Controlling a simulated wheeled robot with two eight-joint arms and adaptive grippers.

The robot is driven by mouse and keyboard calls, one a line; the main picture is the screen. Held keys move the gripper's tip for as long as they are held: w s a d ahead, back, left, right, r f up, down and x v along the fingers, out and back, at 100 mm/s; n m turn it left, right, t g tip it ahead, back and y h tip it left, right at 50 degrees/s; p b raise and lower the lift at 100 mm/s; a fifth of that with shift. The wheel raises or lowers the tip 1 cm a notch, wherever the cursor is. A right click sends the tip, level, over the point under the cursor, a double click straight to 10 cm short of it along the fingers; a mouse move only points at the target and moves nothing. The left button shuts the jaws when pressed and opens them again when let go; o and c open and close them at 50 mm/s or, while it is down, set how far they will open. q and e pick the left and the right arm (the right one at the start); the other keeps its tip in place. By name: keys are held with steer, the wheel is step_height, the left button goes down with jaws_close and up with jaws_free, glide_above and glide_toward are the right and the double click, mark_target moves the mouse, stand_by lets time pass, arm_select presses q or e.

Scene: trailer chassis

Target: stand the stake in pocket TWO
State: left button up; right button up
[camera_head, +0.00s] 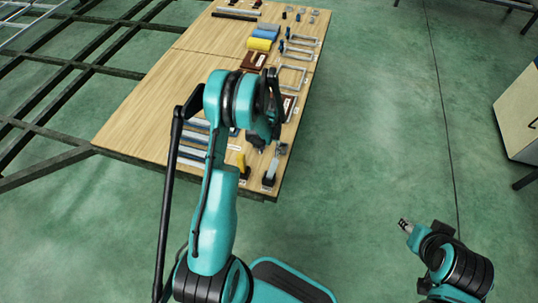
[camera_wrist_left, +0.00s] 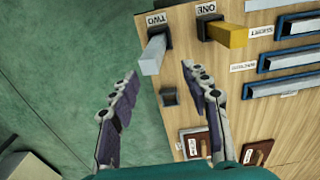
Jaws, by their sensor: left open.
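A pale grey stake (camera_wrist_left: 152,56) stands in the dark pocket marked TWO (camera_wrist_left: 157,28) near the board's edge. In the head view the grey stake (camera_head: 271,168) is at the near right corner of the board. My left gripper (camera_wrist_left: 160,74) is open, its fingertips apart on either side of the line to the stake; nothing is between them. The left gripper also shows in the head view (camera_head: 261,144), partly hidden by its arm. My right gripper (camera_head: 404,224) is over the floor at the right, away from the board; its jaws are too small to read.
A yellow stake (camera_wrist_left: 226,34) stands in pocket ONE (camera_wrist_left: 209,24) beside it. A small dark square piece (camera_wrist_left: 168,96) sits close by. Blue-edged trays (camera_wrist_left: 290,61) and brown pieces (camera_wrist_left: 255,154) lie on the wooden board (camera_head: 145,110). Green floor (camera_head: 390,100) is clear to the right.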

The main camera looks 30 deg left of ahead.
arm_select(q)
steer(key=s+d+r+m+t, duration=0.15)
steer(key=d+r, duration=0.25)
steer(key=r, duration=0.6)
steer(key=s+d+r+n+t, duration=0.1)
steer(key=s+d+r+t, duration=0.2)
steer(key=r, duration=0.8)
steer(key=s+d+r+m+t, duration=0.1)
steer(key=s+d+r, duration=0.2)
steer(key=s, duration=0.4)
steer(key=s+d+r+m+t, duration=0.1)
steer(key=s+d+r, duration=0.3)
steer(key=s, duration=0.3)
steer(key=shift+s+d+r+t, duration=0.2)
steer(key=shift+d+r+t, duration=0.15)
steer(key=shift+d, duration=0.35)
